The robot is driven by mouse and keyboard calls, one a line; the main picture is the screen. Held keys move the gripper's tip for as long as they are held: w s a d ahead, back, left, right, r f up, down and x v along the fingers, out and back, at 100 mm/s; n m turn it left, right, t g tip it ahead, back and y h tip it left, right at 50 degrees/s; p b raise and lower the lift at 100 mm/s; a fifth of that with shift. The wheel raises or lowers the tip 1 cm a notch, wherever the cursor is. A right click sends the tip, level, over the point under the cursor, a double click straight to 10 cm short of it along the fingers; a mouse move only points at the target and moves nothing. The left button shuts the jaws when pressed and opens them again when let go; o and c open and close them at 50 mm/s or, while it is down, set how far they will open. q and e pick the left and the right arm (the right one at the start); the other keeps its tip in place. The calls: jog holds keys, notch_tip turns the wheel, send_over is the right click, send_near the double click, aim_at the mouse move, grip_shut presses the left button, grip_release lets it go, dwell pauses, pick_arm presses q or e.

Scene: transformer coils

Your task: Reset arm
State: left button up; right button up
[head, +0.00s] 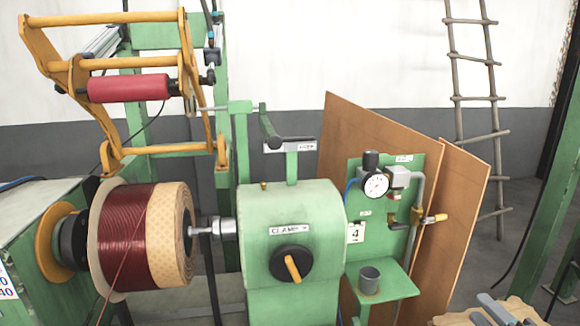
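My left gripper is not in view. A coil (125,235) of dark red wire with a tan patterned wrap sits on the machine's spindle at the left.
A yellow-orange frame with a red roller (128,88) stands above the coil. The clamp housing has a black knob with an orange handle (292,267). A gauge panel (385,205) holds a grey cup (369,280) on a shelf. Brown boards (455,220) and a ladder (473,100) lean behind.

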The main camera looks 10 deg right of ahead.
jog(key=w+a+f+g+y, duration=0.1)
jog(key=w+a+f+y, duration=0.1)
jog(key=a+f, duration=0.4)
jog(key=w+a+f+g+y, duration=0.1)
jog(key=w+a+f+y, duration=0.2)
jog(key=a, duration=0.6)
jog(key=s+a+f+n+g, duration=0.1)
jog(key=s+a+f+g, duration=0.15)
jog(key=a+f, duration=0.35)
jog(key=s+a+f+n+g, duration=0.1)
jog(key=a+f+g, duration=0.2)
jog(key=a+f, duration=0.35)
jog(key=s+a+f+n+g+h, duration=0.1)
jog(key=s+a+f+n+g, duration=0.1)
jog(key=s+f, duration=0.35)
jog(key=s+a+f+n+g, duration=0.2)
jog(key=s+f+g, duration=0.15)
jog(key=f, duration=0.25)
jog(key=s+f+n+g+h, duration=0.1)
jog(key=s+f+n+g, duration=0.3)
jog(key=s+n, duration=0.5)
jog(key=s, duration=0.2)
jog(key=shift+s+d+g, duration=0.3)
jog(key=shift+s+d, duration=0.05)
jog(key=shift+d, duration=0.05)
